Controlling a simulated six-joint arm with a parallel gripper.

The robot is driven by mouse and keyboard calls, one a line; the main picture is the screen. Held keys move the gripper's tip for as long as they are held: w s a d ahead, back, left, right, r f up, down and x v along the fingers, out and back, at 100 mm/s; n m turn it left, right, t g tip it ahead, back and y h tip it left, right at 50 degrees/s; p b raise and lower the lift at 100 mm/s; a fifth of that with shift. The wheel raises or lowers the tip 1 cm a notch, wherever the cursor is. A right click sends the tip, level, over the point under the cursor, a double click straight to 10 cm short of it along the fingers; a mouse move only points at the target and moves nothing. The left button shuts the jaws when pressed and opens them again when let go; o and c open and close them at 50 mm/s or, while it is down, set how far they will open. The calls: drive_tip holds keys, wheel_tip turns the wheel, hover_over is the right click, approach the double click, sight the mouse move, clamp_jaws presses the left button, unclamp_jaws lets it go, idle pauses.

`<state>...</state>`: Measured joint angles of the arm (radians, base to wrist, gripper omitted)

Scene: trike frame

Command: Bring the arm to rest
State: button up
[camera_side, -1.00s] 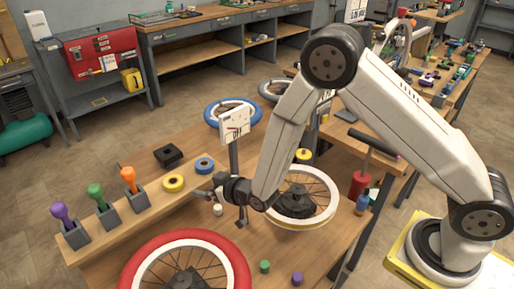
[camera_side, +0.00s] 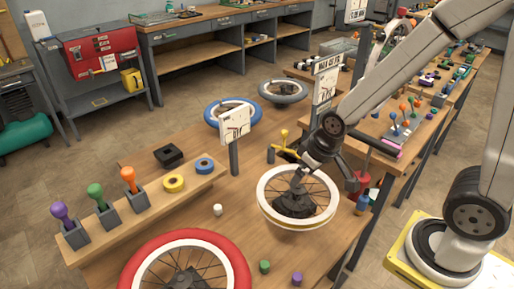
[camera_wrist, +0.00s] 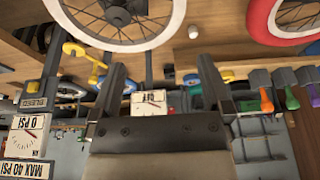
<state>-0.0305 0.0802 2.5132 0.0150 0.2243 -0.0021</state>
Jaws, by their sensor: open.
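My gripper (camera_side: 318,176) is in the air over the far right side of the white-tyred wheel (camera_side: 262,200), in front of the gauge stands. Its jaws are apart with nothing between them. In the wrist view my gripper (camera_wrist: 162,65) shows two dark fingers spread wide. The white-tyred wheel (camera_wrist: 165,32) is at the top of that view, beyond the fingertips. From these frames I cannot tell the exact gap between my fingers and the wheel. My arm reaches in from the upper right of the side view.
A yellow-handled tool (camera_side: 284,147) stands close behind my gripper. A gauge sign (camera_side: 235,125) and a taller pressure sign (camera_side: 325,85) rise nearby. A red-tyred wheel (camera_side: 238,262), a small white cap (camera_side: 218,210) and the screwdriver rack (camera_side: 150,205) are to the left.

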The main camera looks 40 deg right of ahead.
drive_tip(key=shift+s+d+r+g, duration=0.1)
drive_tip(key=shift+s+d+g, duration=0.1)
drive_tip(key=shift+s, duration=0.35)
drive_tip(key=shift+s+d+r+g, duration=0.1)
drive_tip(key=shift+s+d+g, duration=0.1)
drive_tip(key=shift+s, duration=0.3)
drive_tip(key=shift+s+d+r+g, duration=0.1)
drive_tip(key=shift+s+g, duration=0.1)
drive_tip(key=shift+s, duration=0.35)
